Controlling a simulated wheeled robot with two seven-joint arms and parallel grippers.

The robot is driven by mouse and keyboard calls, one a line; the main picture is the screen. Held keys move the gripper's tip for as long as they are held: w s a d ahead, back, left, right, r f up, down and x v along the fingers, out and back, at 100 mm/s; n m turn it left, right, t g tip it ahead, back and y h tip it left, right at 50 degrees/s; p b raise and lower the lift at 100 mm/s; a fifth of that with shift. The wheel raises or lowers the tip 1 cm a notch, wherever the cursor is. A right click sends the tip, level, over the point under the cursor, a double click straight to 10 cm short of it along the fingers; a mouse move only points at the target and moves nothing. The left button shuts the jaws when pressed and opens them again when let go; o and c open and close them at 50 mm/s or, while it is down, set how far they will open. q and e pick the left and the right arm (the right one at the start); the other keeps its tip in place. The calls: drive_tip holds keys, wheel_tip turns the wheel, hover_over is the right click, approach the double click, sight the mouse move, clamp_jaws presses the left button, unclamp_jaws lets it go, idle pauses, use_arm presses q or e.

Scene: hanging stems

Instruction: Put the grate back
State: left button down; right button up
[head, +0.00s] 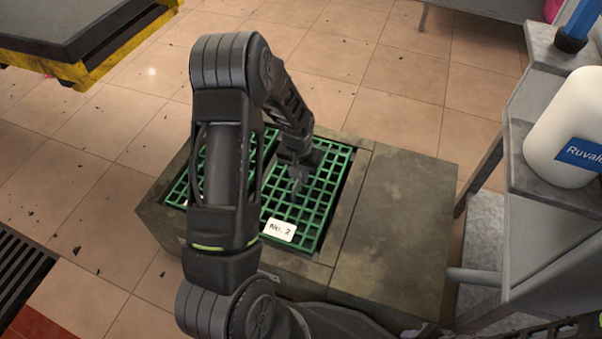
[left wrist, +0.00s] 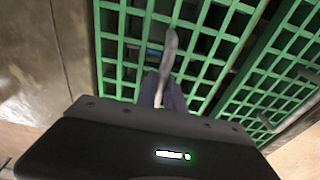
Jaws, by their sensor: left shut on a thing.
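A green grate with a white "No. 2" label (head: 281,230) lies at or just above the right part of the opening in the grey stone block (head: 395,225). A dark gap shows along its right edge; I cannot tell if it is fully seated. A second green grate (head: 178,192) lies to the left, partly hidden by my arm. My right gripper is not seen.
A grey cart (head: 560,205) with a white "Ruvale" container (head: 570,130) stands close on the right. A black and yellow platform (head: 75,35) is at the upper left. A dark floor drain (head: 20,265) is at the left. Tiled floor around the block is mostly free.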

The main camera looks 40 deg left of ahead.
use_arm(q)
drive_tip(key=shift+w, duration=0.1)
drive_tip(key=shift+f+b, duration=0.3)
drive_tip(key=shift+f, duration=0.05)
drive_tip(key=shift+f, duration=0.2)
drive_tip(key=c, duration=1.5)
unclamp_jaws()
drive_tip(key=shift+o, duration=0.2)
